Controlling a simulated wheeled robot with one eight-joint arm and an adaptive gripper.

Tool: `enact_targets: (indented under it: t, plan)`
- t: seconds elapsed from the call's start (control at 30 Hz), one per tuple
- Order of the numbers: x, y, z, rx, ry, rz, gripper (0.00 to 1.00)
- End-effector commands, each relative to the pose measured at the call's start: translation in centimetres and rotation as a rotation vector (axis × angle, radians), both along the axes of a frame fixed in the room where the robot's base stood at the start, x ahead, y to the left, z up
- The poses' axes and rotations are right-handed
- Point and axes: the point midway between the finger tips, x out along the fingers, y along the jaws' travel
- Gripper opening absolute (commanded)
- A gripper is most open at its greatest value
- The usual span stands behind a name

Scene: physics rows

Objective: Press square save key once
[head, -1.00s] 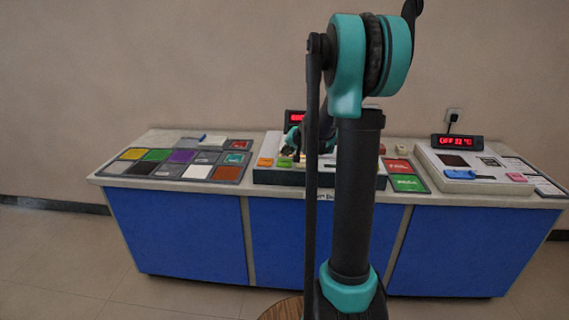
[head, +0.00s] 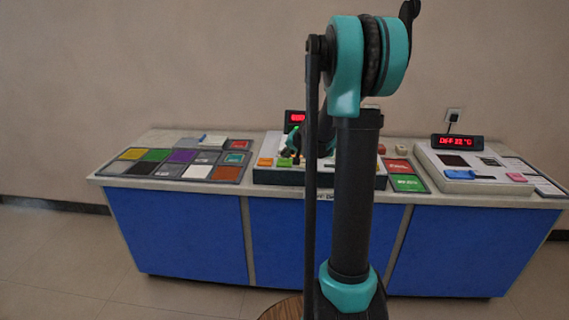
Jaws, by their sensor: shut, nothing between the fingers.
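A device panel (head: 262,177) with a dark front and coloured keys stands at the middle of the counter. An orange key (head: 265,162) and a green key (head: 285,162) show on its left part. Which key is the square save key cannot be read, and much of the panel is hidden behind my arm. My gripper (head: 295,153) is small and partly hidden, low over the panel just right of and above the green key. It is shut and empty. Whether it touches a key cannot be told.
A red-lit display (head: 295,117) stands behind the panel. Coloured tiles (head: 185,157) lie at left. Red and green cards (head: 405,175) lie right of the panel. A pale console (head: 470,180) with a red display (head: 458,142) stands at far right.

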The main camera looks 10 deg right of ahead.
Motion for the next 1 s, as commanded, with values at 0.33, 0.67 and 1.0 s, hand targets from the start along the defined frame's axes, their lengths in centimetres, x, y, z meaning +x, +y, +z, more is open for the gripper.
enact_targets:
  t: [0.33,0.67,1.0]
  plan:
    - [0.0,0.0,0.0,0.0,0.0,0.0,0.0]
    - [0.0,0.0,-0.18,0.0,0.0,0.0,0.0]
    - [0.0,0.0,-0.83,0.0,0.0,0.0,0.0]
